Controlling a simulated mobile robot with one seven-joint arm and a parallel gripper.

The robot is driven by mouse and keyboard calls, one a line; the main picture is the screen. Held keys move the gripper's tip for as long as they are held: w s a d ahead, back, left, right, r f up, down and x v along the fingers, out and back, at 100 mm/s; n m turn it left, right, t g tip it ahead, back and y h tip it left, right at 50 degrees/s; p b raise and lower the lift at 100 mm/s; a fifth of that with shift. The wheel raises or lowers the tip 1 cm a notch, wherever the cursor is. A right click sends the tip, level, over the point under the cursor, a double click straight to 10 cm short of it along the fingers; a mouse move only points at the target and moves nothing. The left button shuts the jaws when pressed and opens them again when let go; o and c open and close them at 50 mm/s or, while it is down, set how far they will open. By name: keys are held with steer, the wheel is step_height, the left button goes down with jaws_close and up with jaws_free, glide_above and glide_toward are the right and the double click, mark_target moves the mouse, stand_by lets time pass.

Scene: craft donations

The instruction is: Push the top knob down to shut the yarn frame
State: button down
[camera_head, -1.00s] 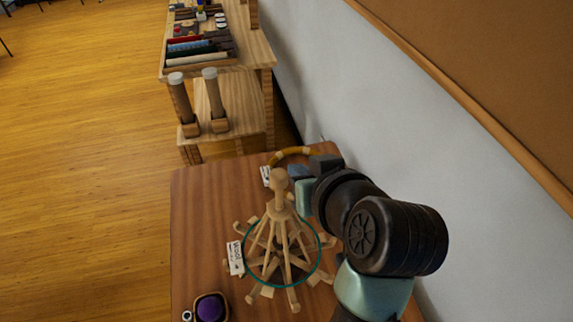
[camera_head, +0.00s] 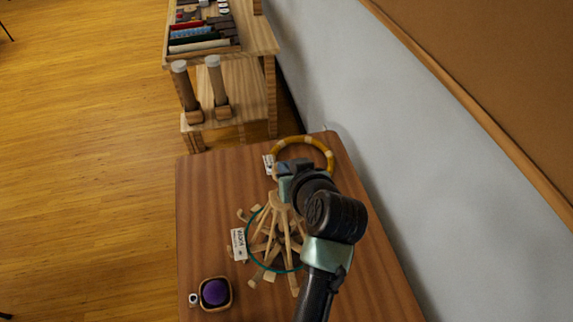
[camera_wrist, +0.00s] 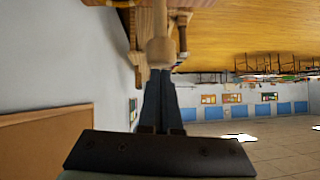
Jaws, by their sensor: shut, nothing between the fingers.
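The yarn frame (camera_head: 270,228) is a pale wooden umbrella-like stand with slanting ribs spread out around a central post, and a teal ring circles it. It stands on the brown table in the head view. My gripper (camera_head: 287,168) is at its top, and the gripper hides most of the top knob there. In the wrist view the round wooden knob (camera_wrist: 160,51) is right at the tips of my dark fingers (camera_wrist: 158,72). The fingers are shut with nothing between them. I cannot tell whether they touch the knob.
On the brown table (camera_head: 208,215) are a white card (camera_head: 239,245), a small box holding a purple ball (camera_head: 215,292), and a yellow-brown hoop (camera_head: 325,150) at the back. A wooden shelf unit (camera_head: 245,95) stands beyond. The wall (camera_head: 335,85) is close on the right.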

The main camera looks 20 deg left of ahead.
step_height(320, 180, down, 5)
steer(key=b, duration=0.3)
steer(key=shift+s+r, duration=0.15)
steer(key=shift+r, duration=0.05)
